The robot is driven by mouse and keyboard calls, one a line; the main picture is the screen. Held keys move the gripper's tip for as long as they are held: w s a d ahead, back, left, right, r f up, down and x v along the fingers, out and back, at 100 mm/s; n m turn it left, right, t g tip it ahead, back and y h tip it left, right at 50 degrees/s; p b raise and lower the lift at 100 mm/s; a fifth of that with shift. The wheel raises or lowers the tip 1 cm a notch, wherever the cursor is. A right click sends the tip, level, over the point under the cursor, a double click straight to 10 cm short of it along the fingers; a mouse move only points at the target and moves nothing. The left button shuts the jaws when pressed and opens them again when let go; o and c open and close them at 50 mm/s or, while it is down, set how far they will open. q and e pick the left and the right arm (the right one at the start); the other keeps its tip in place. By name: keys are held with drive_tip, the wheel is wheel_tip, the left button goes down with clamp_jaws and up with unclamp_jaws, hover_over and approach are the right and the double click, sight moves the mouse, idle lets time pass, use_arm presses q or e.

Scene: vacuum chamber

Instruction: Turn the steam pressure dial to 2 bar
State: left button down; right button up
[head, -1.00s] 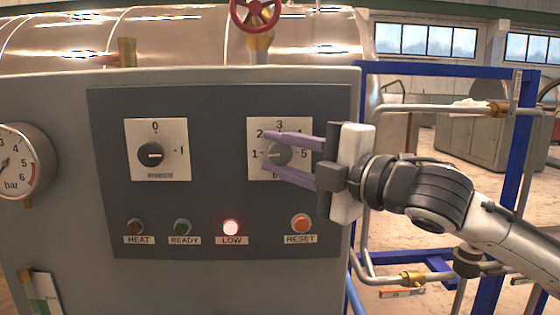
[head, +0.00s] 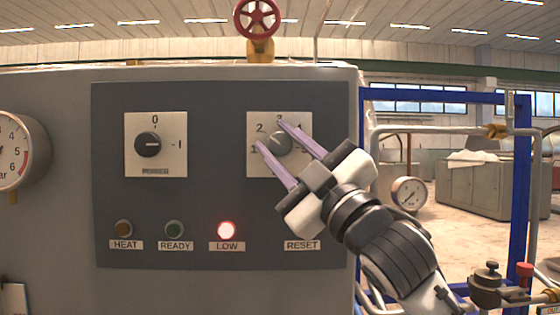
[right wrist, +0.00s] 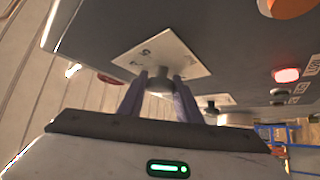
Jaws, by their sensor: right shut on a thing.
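The steam pressure dial is a grey round knob (head: 279,143) on a white plate with numbers, on the right of the dark panel. Numbers 1 and 2 show at its left; others are partly covered by my fingers. My right gripper (head: 268,134) comes from the lower right, its two purple fingers on either side of the knob, shut on it. In the right wrist view the knob (right wrist: 160,84) sits between the fingers, in front of the white plate (right wrist: 172,54). I cannot tell exactly which number the knob's pointer faces. My left gripper is not in view.
A black knob (head: 148,144) on a 0/1 plate is at the panel's left. Below are HEAT and READY lamps and a lit red LOW lamp (head: 227,230). My gripper hides the RESET button. A gauge (head: 14,152) is at the left edge; blue frame posts stand right.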

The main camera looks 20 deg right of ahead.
drive_tip(key=shift+f+m+t+h, duration=0.1)
drive_tip(key=shift+m+t+h, duration=0.2)
drive_tip(key=shift+m+t, duration=0.15)
drive_tip(key=o, duration=1)
drive_tip(key=shift+s+f+b, duration=0.15)
drive_tip(key=shift+s+b, duration=0.1)
drive_tip(key=shift+b, duration=0.05)
drive_tip(key=b+v, duration=0.1)
drive_tip(key=v, duration=0.8)
drive_tip(key=shift+s+d, duration=0.1)
drive_tip(key=shift+s, duration=0.2)
